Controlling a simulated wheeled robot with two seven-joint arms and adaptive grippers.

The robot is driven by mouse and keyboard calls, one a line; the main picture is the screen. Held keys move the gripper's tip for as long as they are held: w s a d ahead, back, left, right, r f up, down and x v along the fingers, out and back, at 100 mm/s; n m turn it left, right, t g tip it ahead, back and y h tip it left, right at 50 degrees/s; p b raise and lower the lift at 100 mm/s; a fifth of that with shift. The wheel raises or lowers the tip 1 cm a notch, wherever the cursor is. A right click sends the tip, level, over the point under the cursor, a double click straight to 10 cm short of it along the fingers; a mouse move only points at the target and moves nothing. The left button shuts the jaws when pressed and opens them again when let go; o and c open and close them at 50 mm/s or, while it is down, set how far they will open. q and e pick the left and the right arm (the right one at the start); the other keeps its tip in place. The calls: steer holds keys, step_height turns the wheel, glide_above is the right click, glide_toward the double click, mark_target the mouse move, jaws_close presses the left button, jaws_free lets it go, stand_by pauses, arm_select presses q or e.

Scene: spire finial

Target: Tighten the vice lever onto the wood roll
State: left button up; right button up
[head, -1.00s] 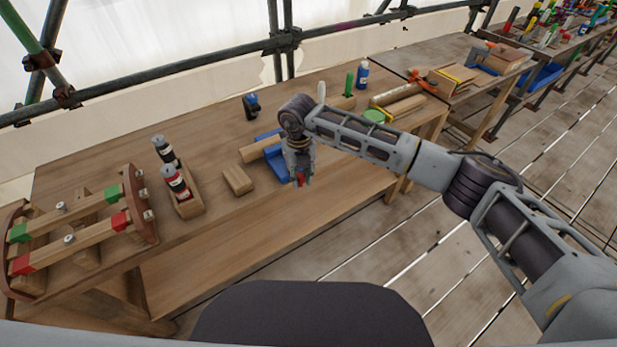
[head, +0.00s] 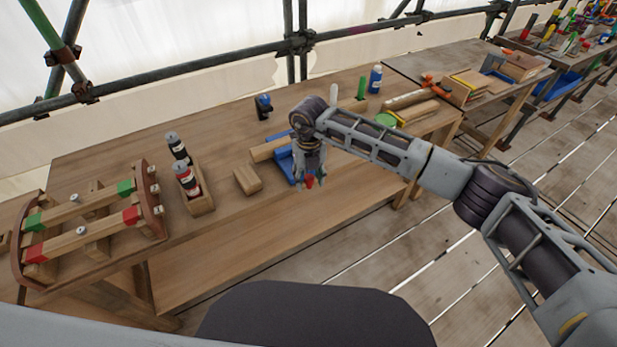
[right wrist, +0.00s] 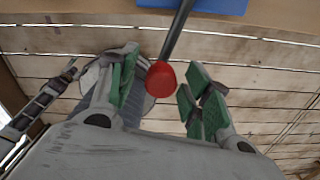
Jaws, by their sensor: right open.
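The blue vice (head: 284,165) stands at the front edge of the workbench, partly hidden by my right arm. The wood roll (head: 264,150) lies at the vice, its right end hidden behind my wrist. The vice lever (right wrist: 178,32) is a dark rod with a red knob (right wrist: 161,79); the knob also shows at my fingertips in the head view (head: 309,182). My right gripper (head: 311,181) points down in front of the vice. In the right wrist view its green-padded fingers are open, one on each side of the red knob, with gaps visible. My left gripper is out of view.
A wooden block (head: 247,180) lies left of the vice. Two bottles stand in a wooden holder (head: 201,204). A clamped wooden frame (head: 92,222) is at the left. A green tin (head: 386,120) and a blue bottle (head: 375,79) are behind my arm.

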step_height(320, 180, up, 12)
stand_by(0.8)
stand_by(0.4)
